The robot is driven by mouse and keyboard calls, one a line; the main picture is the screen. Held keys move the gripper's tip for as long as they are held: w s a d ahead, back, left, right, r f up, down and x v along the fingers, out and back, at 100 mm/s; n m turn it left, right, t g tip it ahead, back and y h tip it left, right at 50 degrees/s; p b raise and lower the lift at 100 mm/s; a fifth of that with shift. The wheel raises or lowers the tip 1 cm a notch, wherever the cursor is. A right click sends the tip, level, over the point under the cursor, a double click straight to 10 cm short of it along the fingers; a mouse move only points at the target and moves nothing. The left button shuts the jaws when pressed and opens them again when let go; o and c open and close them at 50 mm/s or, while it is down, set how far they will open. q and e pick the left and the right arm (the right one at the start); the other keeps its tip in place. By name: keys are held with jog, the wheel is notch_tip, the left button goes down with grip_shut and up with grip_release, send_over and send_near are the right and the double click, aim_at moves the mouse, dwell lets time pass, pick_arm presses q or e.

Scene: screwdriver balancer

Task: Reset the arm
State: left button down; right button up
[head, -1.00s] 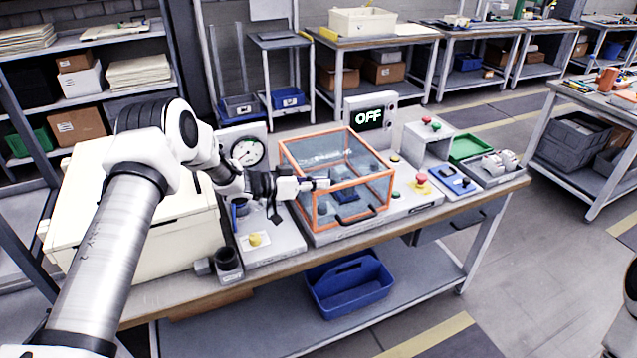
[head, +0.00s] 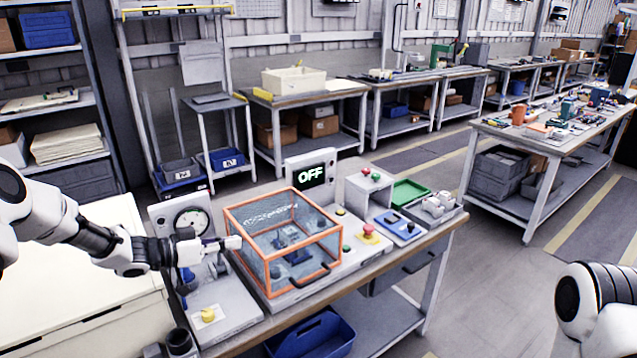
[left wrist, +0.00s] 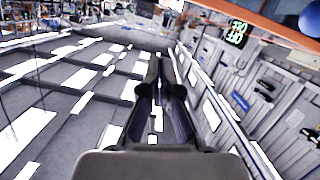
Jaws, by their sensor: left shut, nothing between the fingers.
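My left arm comes in from the left in the head view. Its gripper (head: 236,243) is shut and empty, pointing right at the upper left edge of the orange-framed clear box (head: 284,240). I cannot tell whether it touches the frame. In the left wrist view the two dark fingers (left wrist: 166,72) are together with nothing between them. Part of my right arm shows at the lower right of the head view; its gripper is out of view.
A display reading OFF (head: 311,174) stands behind the box. A dial gauge (head: 192,222) is left of it, and a yellow knob (head: 208,315) in front. A red button (head: 368,230), blue tray (head: 400,226) and green tray (head: 411,191) lie right. A blue bin (head: 318,338) sits below.

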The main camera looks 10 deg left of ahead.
pick_arm(q)
jog(key=s+d+f+n+g+y, duration=0.1)
jog(key=s+d+f+n+g, duration=0.1)
jog(key=s+d+f, duration=0.55)
jog(key=s+d+f+n+g+y+b, duration=0.15)
jog(key=s+d+f, duration=0.25)
jog(key=f, duration=0.6)
jog(key=s+d+f+n+g+y, duration=0.1)
jog(key=s+d+f+g, duration=0.1)
jog(key=s+d+f, duration=0.5)
jog(key=s+a+f+g+y, duration=0.1)
jog(key=s+a+y, duration=0.1)
jog(key=s, duration=0.5)
jog(key=s+a+f+n+g+y, duration=0.1)
jog(key=s+a+f+g+y, duration=0.1)
jog(key=s, duration=0.5)
jog(key=s+a+f+n+g+y, duration=0.1)
jog(key=s+a+f+g+y, duration=0.1)
jog(key=s+a, duration=0.3)
jog(key=shift+s+f+y, duration=0.25)
jog(key=shift+s+y, duration=0.4)
jog(key=shift+s, duration=0.3)
